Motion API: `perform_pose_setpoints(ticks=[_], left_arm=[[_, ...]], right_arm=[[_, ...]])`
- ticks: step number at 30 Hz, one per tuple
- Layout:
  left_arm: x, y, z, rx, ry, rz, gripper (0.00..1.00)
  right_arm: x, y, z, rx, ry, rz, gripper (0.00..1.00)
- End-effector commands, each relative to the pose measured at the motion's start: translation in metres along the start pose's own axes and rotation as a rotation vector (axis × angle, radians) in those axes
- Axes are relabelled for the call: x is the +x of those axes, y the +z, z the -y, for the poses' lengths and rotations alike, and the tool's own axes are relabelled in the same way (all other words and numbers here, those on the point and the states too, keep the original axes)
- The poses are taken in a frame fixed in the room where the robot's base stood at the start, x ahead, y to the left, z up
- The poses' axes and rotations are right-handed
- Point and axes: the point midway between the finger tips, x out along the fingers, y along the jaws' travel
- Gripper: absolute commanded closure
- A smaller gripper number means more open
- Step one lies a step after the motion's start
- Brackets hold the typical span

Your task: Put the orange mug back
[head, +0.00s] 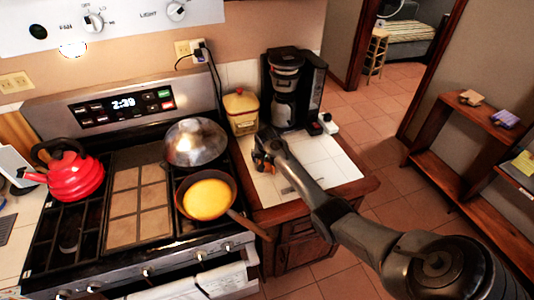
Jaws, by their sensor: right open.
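My right arm reaches in from the lower right over the tiled counter (318,182). My right gripper (264,155) is at the counter's left part, beside the stove, with its jaws open. A small orange shape (259,166) shows right at the gripper's fingers. It looks like the orange mug, but most of it is hidden by the gripper and it is too small to make out clearly. I cannot tell whether the fingers touch it. My left gripper is not in view.
A black coffee maker (291,90) and a yellow lidded canister (241,110) stand behind the gripper. On the stove are a pan with yellow food (207,199), a domed metal lid (195,143) and a red kettle (75,176). The counter's right part is clear.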

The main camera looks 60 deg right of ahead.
Motion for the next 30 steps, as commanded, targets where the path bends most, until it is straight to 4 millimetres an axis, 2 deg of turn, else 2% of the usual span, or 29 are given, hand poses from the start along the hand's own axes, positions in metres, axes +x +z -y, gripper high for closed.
perform_pose_setpoints(ticks=[5, 12, 18, 24, 30], left_arm=[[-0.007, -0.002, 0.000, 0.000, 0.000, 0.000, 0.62], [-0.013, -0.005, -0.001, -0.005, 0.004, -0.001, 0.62], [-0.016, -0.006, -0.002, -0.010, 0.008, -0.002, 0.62], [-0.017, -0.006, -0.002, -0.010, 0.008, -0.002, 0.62], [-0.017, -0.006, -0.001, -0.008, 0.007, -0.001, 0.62]], right_arm=[[-0.025, 0.000, 0.001, 0.000, -0.002, -0.001, 0.00], [-0.070, -0.001, 0.001, -0.001, -0.001, -0.002, 0.00], [-0.099, 0.000, 0.000, 0.000, 0.000, 0.000, 0.00], [-0.113, 0.000, 0.000, 0.000, 0.001, 0.001, 0.00], [-0.116, 0.000, 0.000, 0.000, 0.001, 0.001, 0.00]])
